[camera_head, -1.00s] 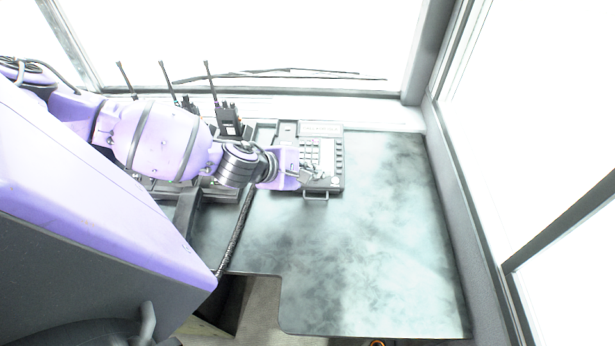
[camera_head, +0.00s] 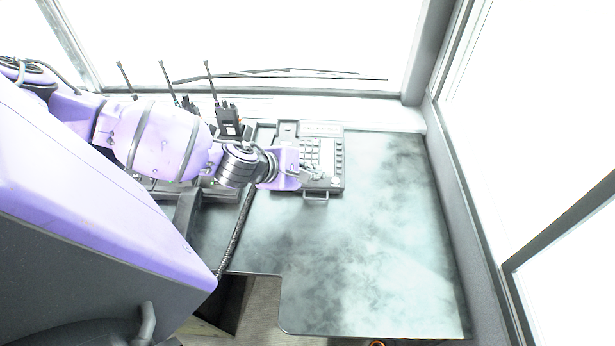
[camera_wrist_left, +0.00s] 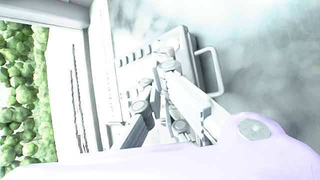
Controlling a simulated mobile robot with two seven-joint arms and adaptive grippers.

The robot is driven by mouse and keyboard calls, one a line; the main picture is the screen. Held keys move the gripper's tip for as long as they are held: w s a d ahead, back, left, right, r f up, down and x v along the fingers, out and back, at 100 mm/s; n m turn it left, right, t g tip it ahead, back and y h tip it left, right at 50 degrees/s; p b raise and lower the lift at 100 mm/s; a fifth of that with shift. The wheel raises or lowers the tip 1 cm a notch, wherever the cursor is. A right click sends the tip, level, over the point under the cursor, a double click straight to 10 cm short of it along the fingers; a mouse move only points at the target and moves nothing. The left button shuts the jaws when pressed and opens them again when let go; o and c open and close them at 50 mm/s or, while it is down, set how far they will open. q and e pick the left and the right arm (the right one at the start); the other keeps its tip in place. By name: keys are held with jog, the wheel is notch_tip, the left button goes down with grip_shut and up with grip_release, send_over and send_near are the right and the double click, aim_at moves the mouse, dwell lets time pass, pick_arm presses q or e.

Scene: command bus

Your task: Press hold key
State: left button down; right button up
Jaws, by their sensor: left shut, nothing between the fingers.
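The desk phone (camera_head: 322,129) lies on the desk near the window side, with a grid of keys and a display strip; it also shows in the left wrist view (camera_wrist_left: 205,75), washed out by glare. My left gripper (camera_head: 314,172) is shut and empty over the phone's keypad. In the left wrist view its fingers (camera_wrist_left: 163,75) reach over the phone's key area. I cannot tell whether the fingertips touch a key. The hold key cannot be picked out; the key labels are too small, and the gripper covers part of the keypad. My right gripper is not in view.
Several handheld radios (camera_head: 228,119) with upright antennas stand left of the phone, behind my left arm. A black coiled cord (camera_head: 236,235) hangs over the desk. The pale marbled desk top (camera_head: 380,230) is clear to the right and front. A windshield rises behind.

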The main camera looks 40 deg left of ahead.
pick_arm(q)
jog(key=shift+f, duration=0.45)
jog(key=shift+w+f, duration=0.1)
jog(key=shift+f, duration=0.2)
dwell(0.4)
jog(key=shift+r, duration=0.75)
jog(key=shift+p, duration=0.3)
